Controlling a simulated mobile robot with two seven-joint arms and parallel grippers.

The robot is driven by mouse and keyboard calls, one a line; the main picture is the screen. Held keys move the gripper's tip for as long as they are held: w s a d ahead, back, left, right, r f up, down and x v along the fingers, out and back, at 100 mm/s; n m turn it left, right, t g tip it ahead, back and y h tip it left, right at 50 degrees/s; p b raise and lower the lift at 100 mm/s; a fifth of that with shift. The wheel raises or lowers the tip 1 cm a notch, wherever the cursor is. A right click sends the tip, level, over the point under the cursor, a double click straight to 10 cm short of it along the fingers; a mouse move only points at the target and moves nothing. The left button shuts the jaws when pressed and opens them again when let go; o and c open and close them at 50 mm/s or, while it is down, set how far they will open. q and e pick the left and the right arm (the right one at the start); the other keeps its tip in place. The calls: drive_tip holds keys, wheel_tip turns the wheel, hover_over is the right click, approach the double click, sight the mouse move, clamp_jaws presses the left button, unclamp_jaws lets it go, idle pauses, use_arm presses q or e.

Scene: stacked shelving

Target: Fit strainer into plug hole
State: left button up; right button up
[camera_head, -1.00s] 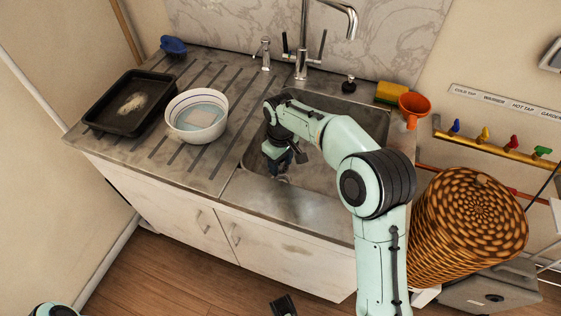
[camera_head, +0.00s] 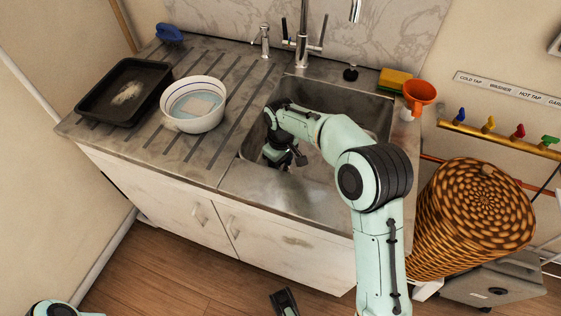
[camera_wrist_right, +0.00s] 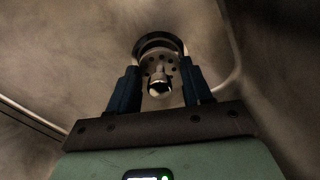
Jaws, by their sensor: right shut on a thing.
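The strainer (camera_wrist_right: 157,66), a pale perforated disc with a shiny round knob, shows in the right wrist view between the two dark fingers of my right gripper (camera_wrist_right: 160,80). The gripper is shut on it. The dark ring of the plug hole (camera_wrist_right: 150,41) shows just beyond the strainer; whether the strainer touches it or sits in it I cannot tell. In the head view my right gripper (camera_head: 277,157) is low inside the metal sink (camera_head: 352,104), at its left side, and the strainer and hole are hidden by my arm.
The tall tap (camera_head: 301,45) stands behind the sink. A white bowl (camera_head: 193,124) and black tray (camera_head: 98,106) are on the drainer. A sponge (camera_head: 394,80) and orange funnel (camera_head: 420,91) are at the right. A wicker basket (camera_head: 440,235) stands beside the unit.

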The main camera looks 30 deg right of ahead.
drive_tip(key=shift+p, duration=0.7)
idle(1.5)
drive_tip(key=shift+f+b, duration=0.55)
drive_tip(key=shift+f, duration=0.4)
drive_tip(key=shift+r, duration=0.15)
drive_tip(key=shift+r+p, duration=0.5)
drive_tip(key=shift+p, duration=0.15)
drive_tip(key=shift+p, duration=0.55)
idle(1.4)
drive_tip(key=shift+f+b, duration=0.35)
drive_tip(key=shift+f, duration=0.25)
drive_tip(key=o, duration=1.1)
